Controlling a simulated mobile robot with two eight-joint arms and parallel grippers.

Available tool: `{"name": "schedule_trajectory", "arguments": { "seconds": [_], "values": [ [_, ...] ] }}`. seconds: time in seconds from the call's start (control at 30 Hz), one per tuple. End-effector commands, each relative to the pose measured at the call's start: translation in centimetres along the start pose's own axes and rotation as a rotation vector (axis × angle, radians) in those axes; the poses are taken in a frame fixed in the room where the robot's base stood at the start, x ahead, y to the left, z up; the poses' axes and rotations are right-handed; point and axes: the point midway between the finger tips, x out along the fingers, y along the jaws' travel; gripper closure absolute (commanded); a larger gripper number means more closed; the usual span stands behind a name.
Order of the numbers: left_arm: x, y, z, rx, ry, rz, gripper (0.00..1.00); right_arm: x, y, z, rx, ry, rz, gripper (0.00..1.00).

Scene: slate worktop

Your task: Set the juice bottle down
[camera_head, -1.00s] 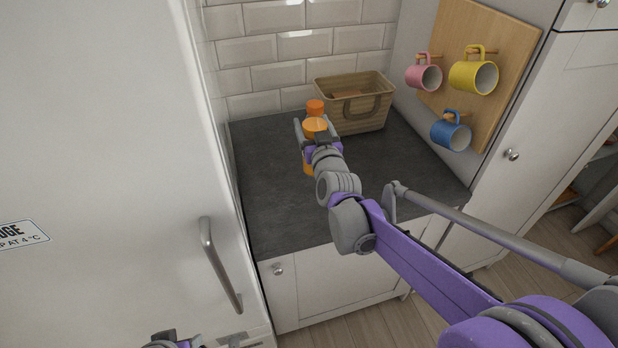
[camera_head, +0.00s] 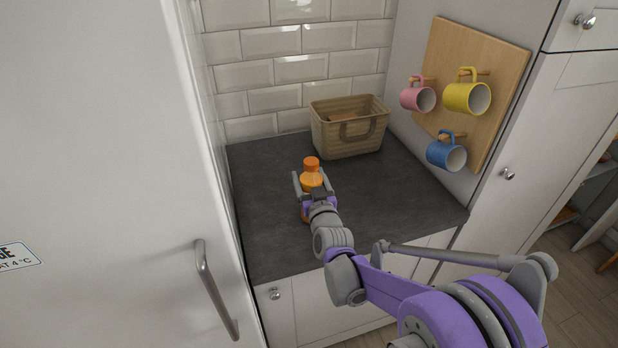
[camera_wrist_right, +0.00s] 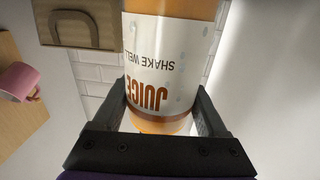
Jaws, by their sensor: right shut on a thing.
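The juice bottle (camera_head: 311,178) has an orange cap and orange contents. It is upright in my right gripper (camera_head: 314,190) over the slate worktop (camera_head: 260,205), toward its left side. In the right wrist view the bottle's white label (camera_wrist_right: 165,60) reads JUICE and SHAKE WELL, and the right gripper (camera_wrist_right: 168,98) has a finger on each side of it. The gripper and arm hide most of the bottle's lower part in the head view, so I cannot tell whether its base touches the worktop. My left gripper is not in view.
A woven basket (camera_head: 338,138) stands at the back of the worktop. Pink (camera_head: 418,97), yellow (camera_head: 467,97) and blue (camera_head: 446,153) mugs hang on a wooden board at the right. A white fridge door (camera_head: 110,150) borders the left. Worktop around the bottle is clear.

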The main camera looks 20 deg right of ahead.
Motion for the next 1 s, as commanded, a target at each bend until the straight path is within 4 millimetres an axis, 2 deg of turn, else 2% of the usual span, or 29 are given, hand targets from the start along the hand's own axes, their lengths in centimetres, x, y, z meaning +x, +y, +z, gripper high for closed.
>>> {"name": "schedule_trajectory", "arguments": {
  "seconds": [0.17,0.2,0.3,0.63,0.77,1.0],
  "values": [
    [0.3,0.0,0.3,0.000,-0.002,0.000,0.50,0.0,0.0,0.4,0.000,0.001,0.000,1.00],
    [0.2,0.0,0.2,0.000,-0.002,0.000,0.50,0.0,0.0,0.3,0.000,0.000,0.000,0.18],
    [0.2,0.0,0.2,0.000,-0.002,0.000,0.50,0.0,0.0,0.3,0.000,0.000,0.000,0.00],
    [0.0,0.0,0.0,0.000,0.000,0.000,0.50,-0.2,0.0,-0.2,0.000,0.000,0.000,0.00],
    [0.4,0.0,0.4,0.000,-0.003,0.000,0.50,-2.2,0.0,0.1,0.000,-0.001,-0.001,0.00],
    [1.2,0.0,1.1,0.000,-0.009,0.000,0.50,-7.5,0.0,0.1,0.001,-0.001,-0.001,0.00]
  ]
}}
